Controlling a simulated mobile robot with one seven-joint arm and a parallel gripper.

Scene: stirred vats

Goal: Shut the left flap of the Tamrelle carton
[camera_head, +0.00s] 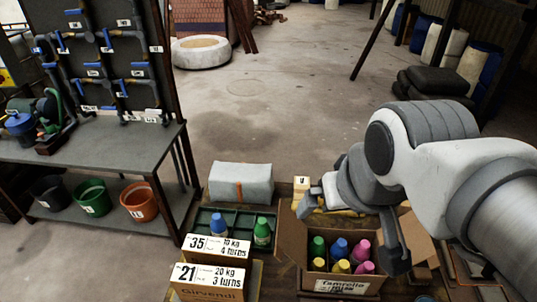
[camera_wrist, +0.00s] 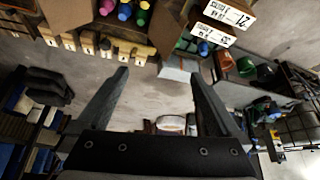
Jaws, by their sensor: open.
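The Tamrelle carton (camera_head: 341,287) stands at the bottom of the head view, its top open. Several green, blue, purple and yellow bottles show inside. Its left flap (camera_head: 291,238) is a brown panel standing open at the carton's left side; it also shows in the wrist view (camera_wrist: 172,24), right of the bottles. A right flap (camera_head: 417,236) is open too, partly behind my gripper. My gripper (camera_head: 350,234) is open and empty above the carton's far side in the head view. In the wrist view its fingers (camera_wrist: 158,73) are spread with nothing between them.
Left of the carton are labelled boxes marked 35 (camera_head: 198,243) and 21 (camera_head: 187,274), a green divided crate (camera_head: 239,216) and a grey wrapped block (camera_head: 241,183). A bench (camera_head: 120,145) with buckets below stands left.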

